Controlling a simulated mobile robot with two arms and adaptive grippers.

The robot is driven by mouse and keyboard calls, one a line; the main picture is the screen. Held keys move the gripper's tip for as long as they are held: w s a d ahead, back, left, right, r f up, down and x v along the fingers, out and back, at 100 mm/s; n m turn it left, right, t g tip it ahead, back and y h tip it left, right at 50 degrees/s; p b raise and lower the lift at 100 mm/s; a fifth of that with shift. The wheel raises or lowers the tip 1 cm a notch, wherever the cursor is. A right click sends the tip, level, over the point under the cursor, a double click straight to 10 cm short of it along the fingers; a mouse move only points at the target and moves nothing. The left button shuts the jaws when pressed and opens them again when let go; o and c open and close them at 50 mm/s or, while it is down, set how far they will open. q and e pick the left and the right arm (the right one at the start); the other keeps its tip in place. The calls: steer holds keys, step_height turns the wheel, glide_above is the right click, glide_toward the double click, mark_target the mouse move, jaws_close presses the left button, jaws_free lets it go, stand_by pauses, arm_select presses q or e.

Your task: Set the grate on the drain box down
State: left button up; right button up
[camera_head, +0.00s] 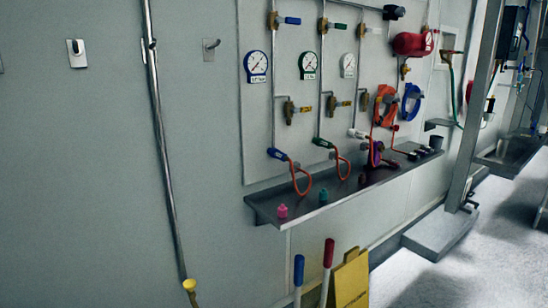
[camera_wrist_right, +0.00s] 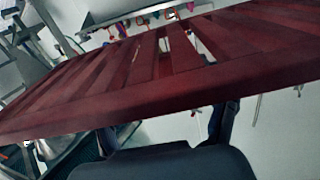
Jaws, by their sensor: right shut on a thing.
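The grate (camera_wrist_right: 185,85) is a dark red slatted panel that fills much of the right wrist view, tilted across it. My right gripper (camera_wrist_right: 165,125) is shut on the grate's near edge, with its dark fingers partly hidden under that edge. The grate does not show in the head view. I cannot pick out the drain box with certainty in either view. My left gripper is in neither view.
In the head view a metal shelf (camera_head: 335,205) with small bottles and hoses runs along the wall under gauges and valves. A grey block (camera_head: 440,232) stands by a post (camera_head: 478,110). A yellow sign (camera_head: 350,280) stands at the bottom. Floor at right (camera_head: 470,275) is open.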

steer(key=shift+s+d+r, duration=0.15)
steer(key=shift+d+r, duration=0.25)
steer(key=shift+r, duration=0.35)
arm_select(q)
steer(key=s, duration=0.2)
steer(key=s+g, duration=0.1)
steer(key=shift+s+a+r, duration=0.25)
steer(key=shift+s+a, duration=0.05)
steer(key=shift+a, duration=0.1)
arm_select(e)
steer(key=shift+a, duration=0.1)
